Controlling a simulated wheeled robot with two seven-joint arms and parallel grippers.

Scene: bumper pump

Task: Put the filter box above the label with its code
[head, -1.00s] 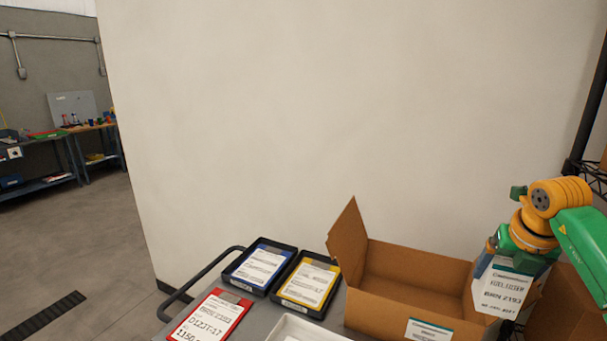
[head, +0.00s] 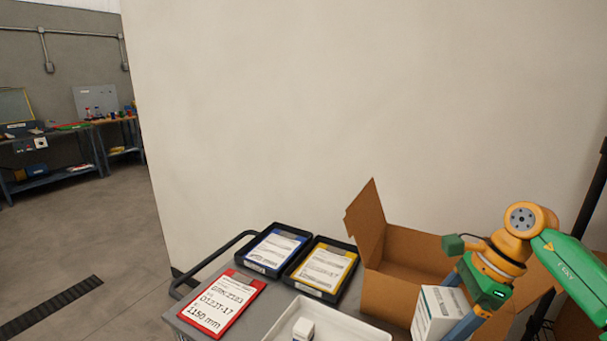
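The filter box (head: 434,312), white with a teal edge and small print, is held by my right gripper (head: 462,303). Its blue fingers are on the box, which hangs tilted at the front of the open cardboard carton (head: 408,262). The print on the box is too small to read now. My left gripper is out of view. No shelf label with a matching code can be made out in this view.
A grey cart (head: 233,277) carries a red-framed card (head: 222,303), black trays with a blue-edged (head: 273,250) and a yellow-edged card (head: 326,267), and a white tray (head: 345,327) with a small white item (head: 303,329). A dark rack post (head: 592,200) stands right. Open floor lies left.

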